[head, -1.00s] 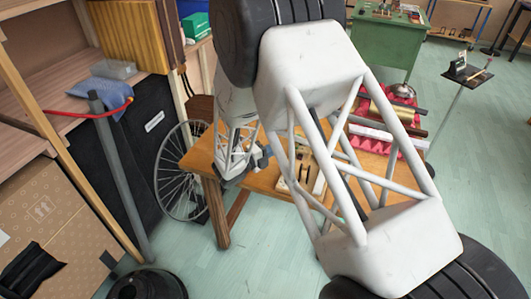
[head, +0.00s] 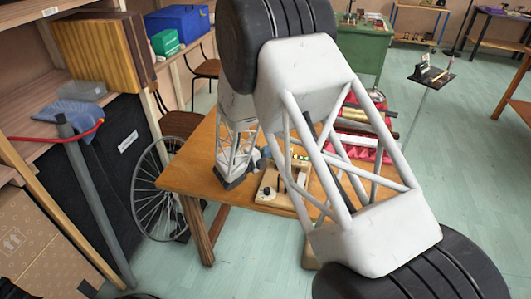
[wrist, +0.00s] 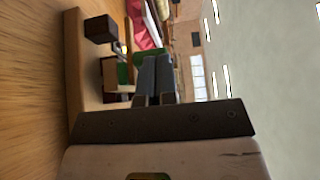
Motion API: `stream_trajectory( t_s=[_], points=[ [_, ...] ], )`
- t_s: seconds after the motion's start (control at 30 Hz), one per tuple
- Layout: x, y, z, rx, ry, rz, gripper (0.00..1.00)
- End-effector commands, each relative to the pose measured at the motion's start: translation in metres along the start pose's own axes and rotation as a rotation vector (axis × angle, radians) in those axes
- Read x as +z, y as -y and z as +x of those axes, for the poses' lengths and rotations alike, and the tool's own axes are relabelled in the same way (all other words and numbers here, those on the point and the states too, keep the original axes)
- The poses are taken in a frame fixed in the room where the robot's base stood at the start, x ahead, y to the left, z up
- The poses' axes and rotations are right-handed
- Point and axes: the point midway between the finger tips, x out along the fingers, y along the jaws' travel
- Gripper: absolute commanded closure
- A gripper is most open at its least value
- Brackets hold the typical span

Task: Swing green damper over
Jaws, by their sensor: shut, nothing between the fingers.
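A small wooden board (head: 272,203) lies on the wooden table, with a dark knob and small upright parts on it. In the wrist view, turned on its side, the board's edge (wrist: 74,60) shows with a dark block (wrist: 99,28) and a green piece (wrist: 124,73), perhaps the damper. My gripper (wrist: 155,66) is shut and empty; its fingertips appear close beside the green piece, and I cannot tell whether they touch. In the head view my gripper (head: 236,180) is low over the table, just left of the board; my arm hides part of the board.
The wooden table (head: 186,174) has bare top at its left. Red padding (head: 356,152) with bars lies behind my arm. A spoked wheel (head: 156,190) and a grey post (head: 92,200) stand left. A small stand (head: 430,75) is at the right. Open floor lies in front.

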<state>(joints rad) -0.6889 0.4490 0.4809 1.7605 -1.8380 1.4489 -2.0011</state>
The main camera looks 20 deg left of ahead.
Motion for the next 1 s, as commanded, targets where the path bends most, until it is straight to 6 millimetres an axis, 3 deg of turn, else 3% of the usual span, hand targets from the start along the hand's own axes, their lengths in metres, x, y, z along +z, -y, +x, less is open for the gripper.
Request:
stream_trajectory(
  t_s=[1.0],
  points=[
    [0.0024,0.0071,0.0034,0.083,0.000,-0.055,1.00]
  ],
)
